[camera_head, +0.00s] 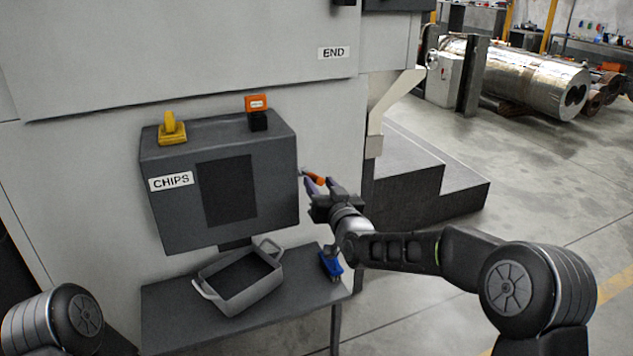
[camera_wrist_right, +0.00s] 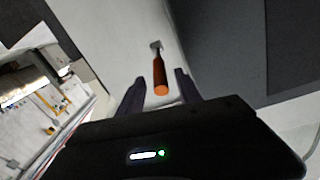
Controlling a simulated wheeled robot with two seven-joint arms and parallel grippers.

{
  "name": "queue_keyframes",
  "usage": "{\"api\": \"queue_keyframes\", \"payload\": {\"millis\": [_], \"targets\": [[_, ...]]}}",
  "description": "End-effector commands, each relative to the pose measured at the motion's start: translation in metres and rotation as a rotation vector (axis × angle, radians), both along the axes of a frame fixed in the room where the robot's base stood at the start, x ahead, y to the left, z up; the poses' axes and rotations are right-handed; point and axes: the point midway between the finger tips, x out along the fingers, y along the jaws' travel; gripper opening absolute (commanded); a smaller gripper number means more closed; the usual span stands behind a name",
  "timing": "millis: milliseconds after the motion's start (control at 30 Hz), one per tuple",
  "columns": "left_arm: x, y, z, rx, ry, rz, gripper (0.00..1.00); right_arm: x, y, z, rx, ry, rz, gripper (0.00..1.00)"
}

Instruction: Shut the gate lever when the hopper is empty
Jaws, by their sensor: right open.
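The hopper is a dark grey box (camera_head: 275,165) labelled CHIPS on the front of the light grey machine. An orange-handled lever (camera_head: 315,178) sticks out at the box's right side; it also shows in the right wrist view (camera_wrist_right: 160,78), its handle end toward the camera. My right gripper (camera_head: 316,188) is at the lever. In the right wrist view its two fingers (camera_wrist_right: 160,90) are open, one on each side of the handle, with gaps visible. The inside of the hopper is hidden, so its contents cannot be told. My left gripper is out of view; only part of my left arm shows.
A grey two-handled tray (camera_head: 222,306) stands on a dark bench (camera_head: 175,325) below the hopper. A blue object (camera_head: 331,263) is at the bench's right end. A yellow piece (camera_head: 172,128) and an orange-and-black piece (camera_head: 257,112) sit on the hopper's top. Dark steps (camera_head: 430,190) rise behind my right arm.

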Motion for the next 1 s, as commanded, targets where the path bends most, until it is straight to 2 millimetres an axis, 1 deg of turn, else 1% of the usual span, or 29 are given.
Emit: {"api": "queue_keyframes", "payload": {"millis": [33, 100, 200, 333, 567, 1000], "targets": [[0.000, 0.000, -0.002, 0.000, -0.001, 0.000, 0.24, 0.007, 0.003, -0.002, 0.000, 0.001, 0.001, 0.41], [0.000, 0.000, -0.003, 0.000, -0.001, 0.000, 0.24, 0.016, 0.005, -0.001, 0.000, -0.001, 0.001, 0.41], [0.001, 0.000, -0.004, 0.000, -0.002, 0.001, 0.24, 0.024, 0.007, -0.001, 0.000, 0.000, 0.001, 0.41], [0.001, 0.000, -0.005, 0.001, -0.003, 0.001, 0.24, 0.028, 0.008, 0.000, 0.000, 0.001, 0.001, 0.41], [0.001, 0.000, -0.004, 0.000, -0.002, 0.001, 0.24, 0.028, 0.008, 0.000, 0.001, 0.001, 0.000, 0.41], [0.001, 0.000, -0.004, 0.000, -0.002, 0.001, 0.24, 0.028, 0.007, 0.000, 0.001, 0.001, 0.000, 0.05]]}}
